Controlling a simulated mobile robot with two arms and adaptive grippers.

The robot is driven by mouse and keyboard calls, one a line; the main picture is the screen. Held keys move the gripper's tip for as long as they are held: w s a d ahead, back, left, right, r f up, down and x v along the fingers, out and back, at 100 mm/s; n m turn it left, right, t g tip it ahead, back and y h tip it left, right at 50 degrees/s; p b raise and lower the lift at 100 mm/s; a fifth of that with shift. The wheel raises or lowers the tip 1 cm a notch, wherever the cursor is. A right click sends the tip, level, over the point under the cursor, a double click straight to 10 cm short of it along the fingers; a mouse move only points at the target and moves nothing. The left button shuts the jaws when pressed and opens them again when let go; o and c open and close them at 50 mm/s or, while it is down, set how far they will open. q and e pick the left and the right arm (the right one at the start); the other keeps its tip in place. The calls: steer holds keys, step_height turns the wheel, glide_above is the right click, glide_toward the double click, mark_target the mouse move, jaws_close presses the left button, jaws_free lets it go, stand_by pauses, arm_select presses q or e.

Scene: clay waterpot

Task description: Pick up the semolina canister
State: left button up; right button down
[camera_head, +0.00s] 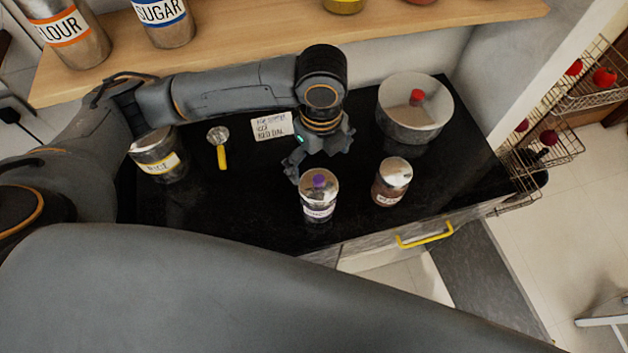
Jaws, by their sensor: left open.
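A small canister with a purple knob (318,211) stands upright near the front edge of the black counter (240,215). Its purple-edged label is too small to read surely; it may be the semolina canister. A jar with a brown label (388,190) stands to its right, and a canister with a yellow label (160,158) stands at the counter's left. My left gripper (318,162) is open and empty, just behind and above the purple-knobbed canister. Its fingers look apart from the canister. My right gripper is not in view.
A large metal pot (415,112) with a red thing in it stands at the back right. A written card (272,126) and a yellow-handled scoop (220,148) lie behind and left. Flour (75,40) and sugar (165,25) canisters stand on the wooden shelf (250,50).

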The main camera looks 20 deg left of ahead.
mark_target(319, 178)
arm_select(q)
steer(key=f, duration=0.4)
steer(key=s+f, duration=0.1)
steer(key=f, duration=0.2)
steer(key=shift+d+p, duration=0.25)
steer(key=shift+p, duration=0.15)
steer(key=shift+w+f, duration=0.15)
steer(key=shift+f, duration=0.15)
steer(key=shift+a+f, duration=0.1)
steer(key=shift+f, duration=0.15)
step_height(319, 178, down, 4)
steer(key=shift+f+p, duration=0.15)
steer(key=shift+p, duration=0.8)
steer(key=shift+f, duration=0.3)
steer(key=c, duration=0.6)
steer(key=shift+r, duration=0.1)
steer(key=c, duration=1.2)
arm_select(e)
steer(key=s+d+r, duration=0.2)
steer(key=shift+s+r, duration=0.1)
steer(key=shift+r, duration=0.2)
